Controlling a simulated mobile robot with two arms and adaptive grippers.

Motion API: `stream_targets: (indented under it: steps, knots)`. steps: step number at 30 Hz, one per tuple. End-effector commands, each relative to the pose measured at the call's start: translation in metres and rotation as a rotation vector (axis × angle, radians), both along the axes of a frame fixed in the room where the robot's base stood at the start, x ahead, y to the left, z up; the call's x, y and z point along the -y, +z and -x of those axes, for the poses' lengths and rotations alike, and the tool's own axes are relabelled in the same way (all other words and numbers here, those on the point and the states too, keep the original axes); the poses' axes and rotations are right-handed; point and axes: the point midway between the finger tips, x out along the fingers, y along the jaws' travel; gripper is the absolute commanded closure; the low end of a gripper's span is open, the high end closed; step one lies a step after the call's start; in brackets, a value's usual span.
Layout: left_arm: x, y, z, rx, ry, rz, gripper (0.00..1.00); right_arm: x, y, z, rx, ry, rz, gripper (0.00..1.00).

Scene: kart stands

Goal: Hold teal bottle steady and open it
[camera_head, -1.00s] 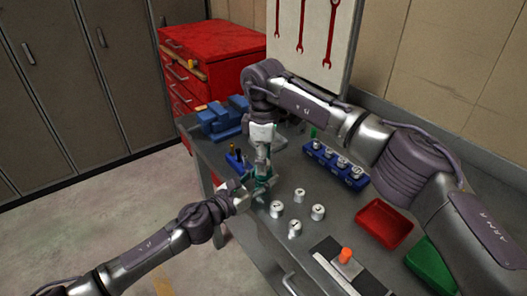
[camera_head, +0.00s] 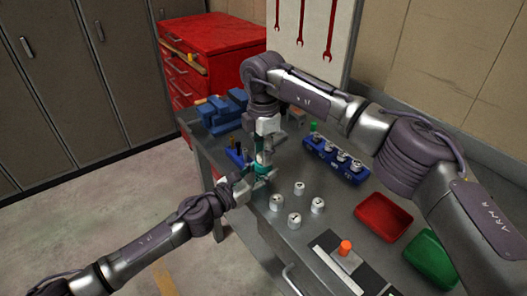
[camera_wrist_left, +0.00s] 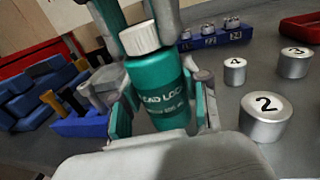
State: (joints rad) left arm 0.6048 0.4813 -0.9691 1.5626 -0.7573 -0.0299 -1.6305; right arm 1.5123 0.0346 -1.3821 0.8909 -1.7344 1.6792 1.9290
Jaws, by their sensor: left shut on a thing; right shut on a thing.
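The teal bottle (camera_wrist_left: 163,88) stands upright between the fingers of my left gripper (camera_wrist_left: 163,115) in the left wrist view, with pale lettering facing the camera. Its white cap (camera_wrist_left: 143,37) is on top. The fingers of my right gripper come down from above on both sides of the cap and are shut on it. In the head view the bottle (camera_head: 263,160) shows between my left gripper (camera_head: 260,178), which is shut on its body, and my right gripper (camera_head: 267,146) above. Its lower end is partly hidden by the left fingers.
Several numbered metal weights (camera_head: 294,220) stand on the grey bench just right of the bottle. A blue rack (camera_head: 336,161) is behind them. A blue holder (camera_wrist_left: 85,125) with tools stands left. Red (camera_head: 383,217) and green (camera_head: 431,259) trays lie to the right.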

Motion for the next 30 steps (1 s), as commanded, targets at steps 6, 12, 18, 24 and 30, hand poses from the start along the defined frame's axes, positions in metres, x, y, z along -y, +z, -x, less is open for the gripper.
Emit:
stream_targets:
  steps: [6,12,18,24,30]
  knots:
    - [0.0005,-0.0003,0.0005,0.000,-0.002,0.000,1.00,0.0001,0.0007,-0.0009,0.002,0.537,0.000,1.00]
    - [0.0006,-0.0003,0.0006,0.000,-0.002,0.000,1.00,0.0001,0.0013,-0.0009,0.002,1.031,0.001,1.00]
    - [0.0007,-0.0003,0.0007,0.000,-0.002,0.000,1.00,-0.0003,0.0013,-0.0008,0.002,1.525,0.001,1.00]
    - [0.0008,-0.0004,0.0008,0.000,-0.003,0.000,1.00,-0.0004,0.0016,-0.0006,0.001,2.019,0.001,1.00]
    - [0.0009,-0.0004,0.0009,0.000,-0.003,0.000,1.00,-0.0005,0.0022,-0.0004,0.000,2.513,0.002,1.00]
